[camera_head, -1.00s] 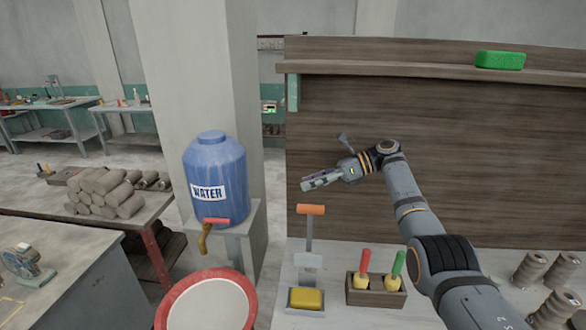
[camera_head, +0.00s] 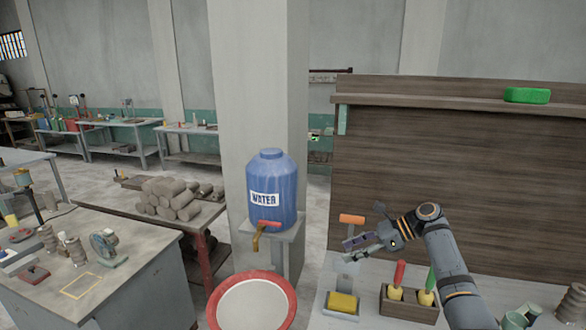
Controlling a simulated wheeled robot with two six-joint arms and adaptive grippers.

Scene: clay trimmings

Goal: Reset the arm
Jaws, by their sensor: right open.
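My right arm comes in from the lower right. My right gripper (camera_head: 362,246) is open and empty, pointing left. In the picture it overlaps the orange-handled stand tool (camera_head: 352,219); whether it touches the tool I cannot tell. My left gripper is not in view.
A yellow block (camera_head: 343,302) and a wooden holder (camera_head: 408,306) with red- and green-handled tools stand below the gripper. A blue water barrel (camera_head: 272,190), a red-rimmed basin (camera_head: 290,312) and a table of clay rolls (camera_head: 215,216) lie left. A green block (camera_head: 527,95) sits on the shelf.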

